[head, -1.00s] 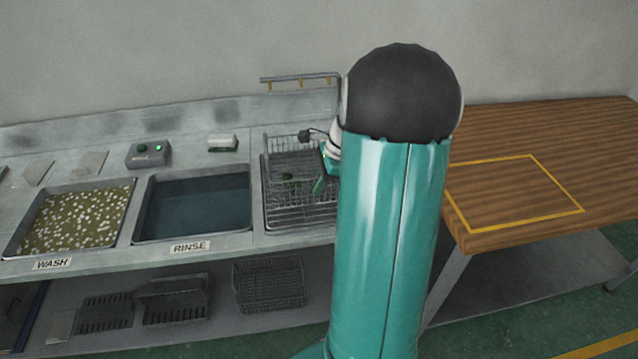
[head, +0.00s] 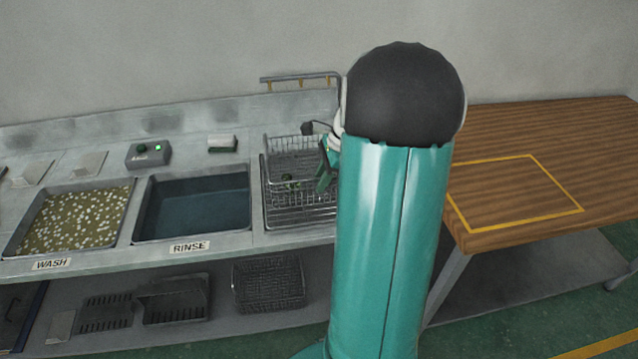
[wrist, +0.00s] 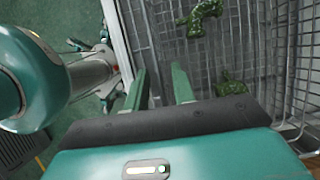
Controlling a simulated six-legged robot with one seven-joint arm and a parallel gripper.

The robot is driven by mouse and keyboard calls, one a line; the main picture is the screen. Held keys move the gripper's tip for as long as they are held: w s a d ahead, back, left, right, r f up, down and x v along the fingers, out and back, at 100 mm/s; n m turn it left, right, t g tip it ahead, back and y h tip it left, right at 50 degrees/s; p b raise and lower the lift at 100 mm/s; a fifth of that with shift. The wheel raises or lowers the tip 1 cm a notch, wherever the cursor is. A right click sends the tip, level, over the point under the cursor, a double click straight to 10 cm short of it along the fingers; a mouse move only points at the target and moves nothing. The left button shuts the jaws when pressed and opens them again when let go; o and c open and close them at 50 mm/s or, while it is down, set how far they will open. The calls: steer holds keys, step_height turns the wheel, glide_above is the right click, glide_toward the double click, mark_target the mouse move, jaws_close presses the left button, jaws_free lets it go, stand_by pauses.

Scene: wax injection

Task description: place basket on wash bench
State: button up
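The wire basket (head: 296,145) sits on the drying rack at the right end of the metal wash bench (head: 110,258). Green cast pieces lie inside it; two show in the wrist view, where the basket's wire mesh (wrist: 232,50) fills the right side. My gripper (head: 325,172) is at the basket's right side, partly hidden behind my arm in the head view. In the wrist view my gripper (wrist: 161,82) has its two fingers apart, at the basket's near side wall. I cannot tell whether they touch the wire.
The WASH tank (head: 72,218) and RINSE tank (head: 195,205) are left of the rack (head: 300,217). A control box (head: 148,154) stands behind them. Dark baskets (head: 268,284) sit on the lower shelf. A wooden table (head: 540,145) with a yellow outlined area stands right; its top is bare.

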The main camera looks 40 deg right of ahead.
steer(key=v, duration=1)
steer(key=a+r+n+h, duration=0.1)
steer(key=a+r+n, duration=0.2)
steer(key=a+n, duration=0.5)
steer(key=a+r+n+h, duration=0.2)
steer(key=a+r+n, duration=0.15)
steer(key=a, duration=0.95)
steer(key=s+a+f+n+t, duration=0.1)
steer(key=s+a+n+t, duration=0.2)
steer(key=s+a+n, duration=0.5)
steer(key=a+n, duration=0.4)
steer(key=n, duration=0.1)
steer(key=shift+s+a+f+h, duration=0.3)
steer(key=shift+s+f+h, duration=0.1)
